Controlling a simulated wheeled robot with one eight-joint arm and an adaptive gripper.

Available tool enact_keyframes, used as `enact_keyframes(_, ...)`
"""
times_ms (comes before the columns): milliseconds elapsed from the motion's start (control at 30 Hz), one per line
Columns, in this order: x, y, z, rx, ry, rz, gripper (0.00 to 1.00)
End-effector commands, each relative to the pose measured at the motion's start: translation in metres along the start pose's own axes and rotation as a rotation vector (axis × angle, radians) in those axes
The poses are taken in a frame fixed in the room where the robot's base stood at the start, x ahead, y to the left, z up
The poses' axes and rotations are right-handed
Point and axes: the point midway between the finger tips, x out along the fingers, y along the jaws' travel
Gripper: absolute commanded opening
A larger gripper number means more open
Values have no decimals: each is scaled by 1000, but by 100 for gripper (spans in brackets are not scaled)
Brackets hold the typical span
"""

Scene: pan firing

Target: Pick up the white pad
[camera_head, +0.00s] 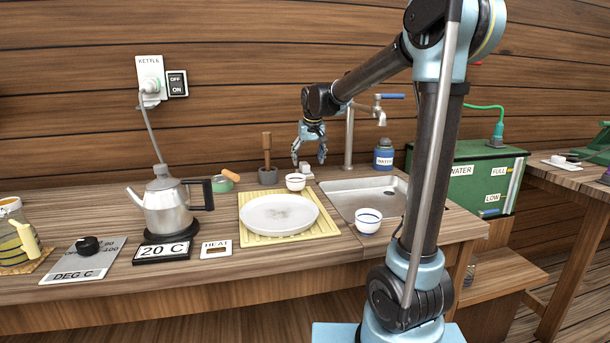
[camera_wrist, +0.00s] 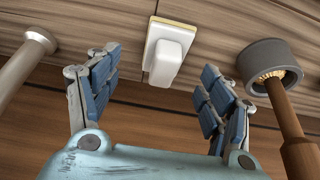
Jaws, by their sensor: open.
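My gripper (camera_head: 309,159) points down over the pad in the head view. In the wrist view my gripper (camera_wrist: 160,60) is open, with one blue-padded finger on each side and nothing held. I see no contact with the pad.
A grey cup with a wooden pestle (camera_head: 267,160) stands left of the pad, and the tap post (camera_head: 348,140) stands right. The sink (camera_head: 345,192) lies to the right. A white plate (camera_head: 279,214) on a yellow mat (camera_head: 253,236) is in front. A kettle (camera_head: 168,205) stands farther left.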

Motion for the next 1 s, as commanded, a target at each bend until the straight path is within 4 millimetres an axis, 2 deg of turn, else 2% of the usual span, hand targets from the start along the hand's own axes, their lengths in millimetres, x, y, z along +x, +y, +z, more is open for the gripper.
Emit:
enact_keyframes(167,8,-1,-1,0,0,0,73)
enact_keyframes(600,54,-6,-8,0,0,0,73)
enact_keyframes(867,57,-6,-7,0,0,0,73)
enact_keyframes(900,57,-6,-7,1,0,0,71)
enact_keyframes(1000,57,-5,-7,1,0,1,48)
